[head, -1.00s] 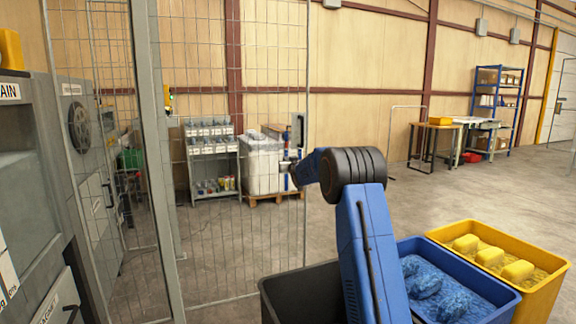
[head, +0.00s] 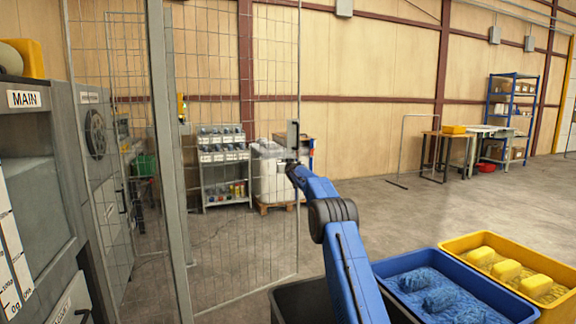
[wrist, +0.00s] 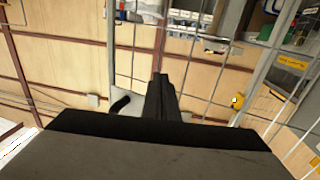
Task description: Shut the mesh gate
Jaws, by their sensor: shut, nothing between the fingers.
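The mesh gate (head: 235,225) is a tall wire panel to the right of a thick grey post (head: 172,160) in the head view. Its free right edge stands apart from any post on that side, so it looks open. A pale plate (head: 293,134) sits on that edge. My gripper (head: 291,163) is at the edge just below the plate; contact is unclear. In the wrist view my gripper (wrist: 160,85) is shut and empty, in front of the plate (wrist: 133,97) and a black handle (wrist: 120,104). Gate wires (wrist: 188,70) pass beside the fingers.
A grey machine marked MAIN (head: 30,130) stands at the left. Blue (head: 480,300) and yellow (head: 548,300) bins are at the lower right. A shelf of small goods (head: 225,165) stands behind the mesh. The floor (head: 385,215) right of the gate is clear.

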